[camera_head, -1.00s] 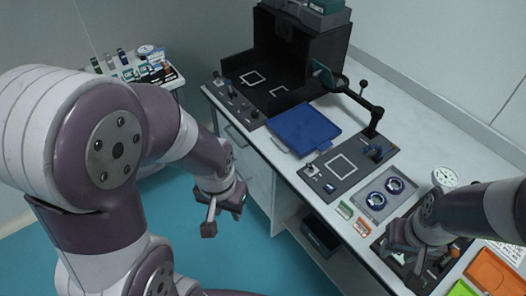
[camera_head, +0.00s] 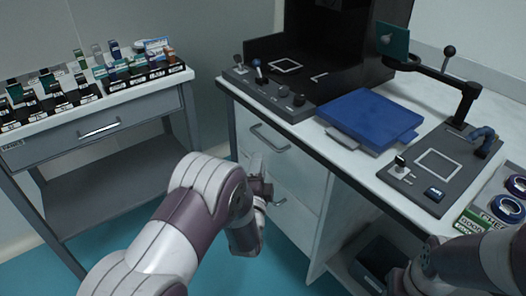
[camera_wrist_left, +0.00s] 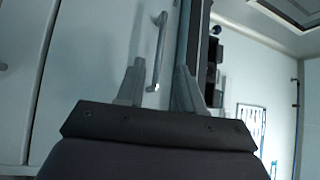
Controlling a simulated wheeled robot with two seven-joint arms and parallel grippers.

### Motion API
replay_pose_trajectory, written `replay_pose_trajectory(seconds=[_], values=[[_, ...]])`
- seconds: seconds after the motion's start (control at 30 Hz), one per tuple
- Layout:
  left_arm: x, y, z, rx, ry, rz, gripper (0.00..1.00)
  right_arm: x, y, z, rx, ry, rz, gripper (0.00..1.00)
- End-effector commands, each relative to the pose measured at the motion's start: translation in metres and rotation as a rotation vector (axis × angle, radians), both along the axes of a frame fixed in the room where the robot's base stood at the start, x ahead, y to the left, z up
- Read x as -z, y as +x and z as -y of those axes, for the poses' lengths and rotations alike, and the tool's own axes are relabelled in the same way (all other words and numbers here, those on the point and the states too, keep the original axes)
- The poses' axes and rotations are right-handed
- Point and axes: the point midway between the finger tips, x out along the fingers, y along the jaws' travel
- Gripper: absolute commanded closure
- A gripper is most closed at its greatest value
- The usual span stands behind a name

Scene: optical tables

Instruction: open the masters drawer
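A white cabinet under the bench has an upper drawer with a grey bar handle (camera_head: 268,138) and a lower front with another handle (camera_head: 278,203). No label on these fronts is readable. My left gripper (camera_head: 262,188) is in front of the cabinet, below the upper handle. In the left wrist view its two fingers (camera_wrist_left: 158,88) are apart and empty, with a bar handle (camera_wrist_left: 160,38) showing beyond and between them; contact is not visible. The upper drawer looks closed. My right gripper (camera_head: 400,281) is at the bottom right, its fingers hidden.
The bench holds a blue tablet-like case (camera_head: 368,118) and a dark control panel (camera_head: 440,165). Blue floor is clear between.

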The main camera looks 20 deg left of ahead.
Motion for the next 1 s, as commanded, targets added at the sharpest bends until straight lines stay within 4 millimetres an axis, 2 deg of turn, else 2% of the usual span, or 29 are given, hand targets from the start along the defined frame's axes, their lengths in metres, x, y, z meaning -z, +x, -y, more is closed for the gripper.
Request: replay_pose_trajectory(seconds=[0.2, 0.4, 0.53, 0.77, 0.8, 0.87, 0.9, 1.0], values=[[-0.005, 0.056, -0.008, -0.002, -0.002, 0.001, 0.63, 0.017, 0.0, 0.0, 0.0, 0.0, 0.0, 0.57], [-0.012, 0.091, -0.012, 0.0, -0.002, -0.001, 0.63, 0.025, 0.0, 0.0, 0.0, 0.0, -0.001, 0.57], [-0.014, 0.099, -0.013, 0.001, -0.002, -0.003, 0.63, 0.026, 0.0, 0.0, 0.0, 0.0, -0.001, 0.57], [-0.015, 0.1, -0.013, 0.001, -0.003, -0.003, 0.63, 0.026, 0.0, 0.0, 0.0, 0.0, -0.001, 0.57], [-0.015, 0.1, -0.013, 0.001, -0.003, -0.003, 0.76, 0.026, 0.0, 0.0, 0.0, 0.0, -0.001, 0.57], [-0.015, 0.1, -0.013, 0.001, -0.003, -0.003, 0.96, 0.026, 0.0, 0.0, 0.0, 0.0, -0.001, 0.57], [-0.015, 0.1, -0.013, 0.001, -0.003, -0.003, 1.0, 0.026, 0.0, 0.0, 0.0, 0.0, -0.001, 0.57], [-0.015, 0.1, -0.013, 0.001, -0.003, -0.004, 1.0, 0.026, 0.0, 0.0, 0.0, 0.0, -0.001, 0.57]])
